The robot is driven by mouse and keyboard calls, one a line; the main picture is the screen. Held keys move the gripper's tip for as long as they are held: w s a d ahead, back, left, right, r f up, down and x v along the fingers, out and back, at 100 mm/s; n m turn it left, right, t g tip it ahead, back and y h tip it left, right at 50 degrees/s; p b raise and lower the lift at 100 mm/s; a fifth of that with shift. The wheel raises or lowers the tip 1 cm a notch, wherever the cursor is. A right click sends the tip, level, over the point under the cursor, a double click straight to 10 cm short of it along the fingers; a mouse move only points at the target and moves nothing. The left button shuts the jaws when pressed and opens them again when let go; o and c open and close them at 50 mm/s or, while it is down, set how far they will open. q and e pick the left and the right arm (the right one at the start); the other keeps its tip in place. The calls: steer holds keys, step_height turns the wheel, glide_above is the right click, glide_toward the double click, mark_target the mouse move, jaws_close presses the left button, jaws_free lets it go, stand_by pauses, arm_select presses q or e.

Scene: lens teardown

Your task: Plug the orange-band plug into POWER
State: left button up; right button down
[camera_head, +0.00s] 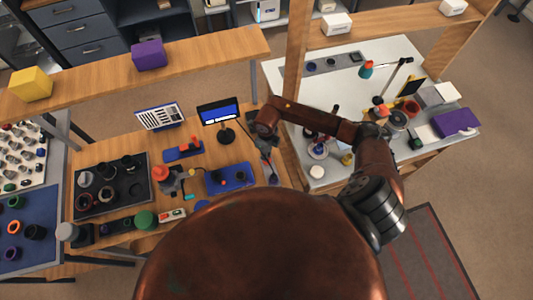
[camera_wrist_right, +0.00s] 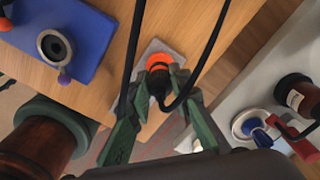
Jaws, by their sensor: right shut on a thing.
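My right gripper (camera_wrist_right: 168,82) has its two green fingers closed on a black plug with an orange band (camera_wrist_right: 160,62). The band faces away from the wrist, and a black cable (camera_wrist_right: 196,68) loops from the plug's near end. A grey plate (camera_wrist_right: 182,50) lies behind the plug at the wooden table's edge. I cannot tell whether the plug touches it. No POWER label is readable, and I cannot make out the socket. In the head view my right gripper (camera_head: 268,168) is small, at the right end of the wooden table. My left gripper is not in view.
A blue base (camera_wrist_right: 82,22) with a grey ring lies left of the plug. In the head view a small screen (camera_head: 219,110) stands behind the blue base (camera_head: 243,184). A white table (camera_head: 292,80) with several parts stands to the right, across a gap.

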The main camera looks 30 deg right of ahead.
steer(key=shift+r+p, duration=1.2)
steer(key=shift+r, duration=1)
